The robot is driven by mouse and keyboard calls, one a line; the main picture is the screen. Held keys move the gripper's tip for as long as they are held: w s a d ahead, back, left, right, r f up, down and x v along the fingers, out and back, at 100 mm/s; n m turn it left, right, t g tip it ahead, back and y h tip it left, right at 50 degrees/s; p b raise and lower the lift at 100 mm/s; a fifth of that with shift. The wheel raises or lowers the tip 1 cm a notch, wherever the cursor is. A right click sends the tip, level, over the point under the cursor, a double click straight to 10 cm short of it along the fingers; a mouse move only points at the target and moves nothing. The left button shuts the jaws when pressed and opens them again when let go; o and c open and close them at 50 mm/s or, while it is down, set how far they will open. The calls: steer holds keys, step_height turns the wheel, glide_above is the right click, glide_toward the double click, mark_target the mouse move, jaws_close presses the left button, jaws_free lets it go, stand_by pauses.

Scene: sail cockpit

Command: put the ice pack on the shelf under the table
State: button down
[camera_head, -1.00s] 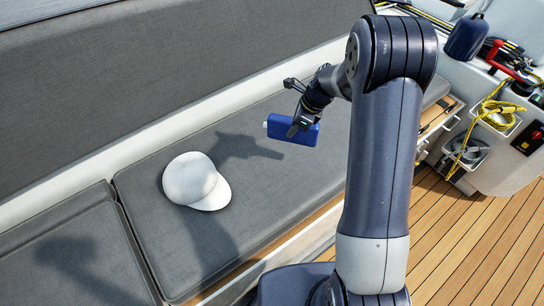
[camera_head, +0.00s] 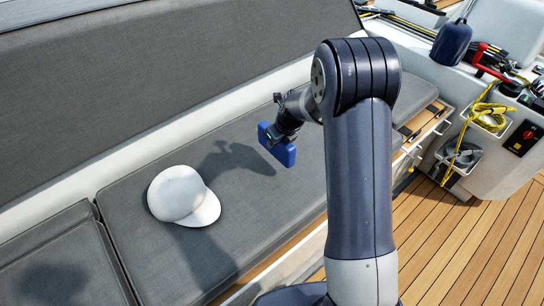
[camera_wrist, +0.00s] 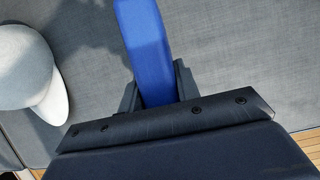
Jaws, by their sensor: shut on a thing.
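The ice pack (camera_head: 280,150) is a blue flat block. My gripper (camera_head: 277,139) is shut on it and holds it above the grey bench cushion. In the wrist view the ice pack (camera_wrist: 147,45) stands out between the two dark fingers (camera_wrist: 158,95), its far end cut off by the top edge. The table and the shelf under it cannot be made out in these frames.
A white cap (camera_head: 183,196) lies on the grey seat cushion (camera_head: 240,215), left of my gripper. A grey backrest (camera_head: 150,80) runs behind. At right are a wooden drawer front (camera_head: 425,122), coiled yellow rope (camera_head: 470,125) and a blue fender (camera_head: 451,44). The teak floor (camera_head: 450,240) is clear.

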mark_target(276, 152)
steer(key=shift+f+b, duration=0.35)
steer(key=shift+f, duration=2.6)
steer(key=shift+f, duration=0.15)
steer(key=c, duration=1)
jaws_free()
steer(key=shift+c, duration=0.2)
